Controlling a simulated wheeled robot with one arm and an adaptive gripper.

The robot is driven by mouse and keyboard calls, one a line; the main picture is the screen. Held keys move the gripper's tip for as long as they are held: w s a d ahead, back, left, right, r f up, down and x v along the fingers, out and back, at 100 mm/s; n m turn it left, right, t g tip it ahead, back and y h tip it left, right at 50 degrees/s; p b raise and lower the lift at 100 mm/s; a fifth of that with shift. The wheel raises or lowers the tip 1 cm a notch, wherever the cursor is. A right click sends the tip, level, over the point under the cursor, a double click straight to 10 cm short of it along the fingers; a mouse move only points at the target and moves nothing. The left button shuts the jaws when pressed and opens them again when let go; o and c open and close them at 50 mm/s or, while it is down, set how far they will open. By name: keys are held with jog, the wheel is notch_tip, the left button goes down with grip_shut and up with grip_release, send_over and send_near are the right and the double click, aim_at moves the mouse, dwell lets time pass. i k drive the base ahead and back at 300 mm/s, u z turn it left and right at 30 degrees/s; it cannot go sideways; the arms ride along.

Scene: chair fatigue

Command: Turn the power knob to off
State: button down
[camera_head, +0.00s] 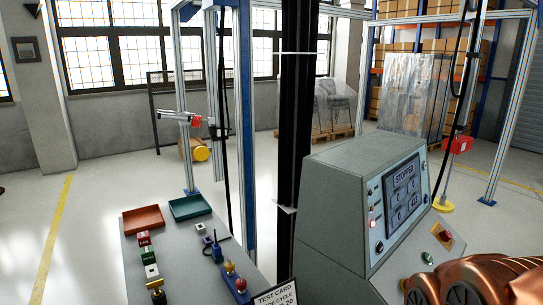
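The grey control console (335,185) stands at right centre, and its screen (403,193) reads STOPPED. A red knob on a yellow plate (446,236) sits on the sloped lower panel and looks like the power knob; its label and setting are too small to read. A small dark round control (380,247) is on the upright face below a lit red lamp (373,223). A green button (428,258) is left of the red knob. Copper-coloured parts of my arm fill the lower right corner, in front of the console's lower panel. My gripper's fingertips do not show.
A grey table (190,262) at lower left holds a red tray (143,219), a green tray (190,207) and several small coloured items. A test card (276,296) stands at the bottom edge. Frame posts rise behind the table and console. Floor at left is clear.

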aim_at(446, 235)
jog(key=z, duration=0.8)
jog(key=k, duration=0.6)
jog(key=u, duration=0.25)
jog(key=i, duration=1.3)
jog(key=z, duration=0.65)
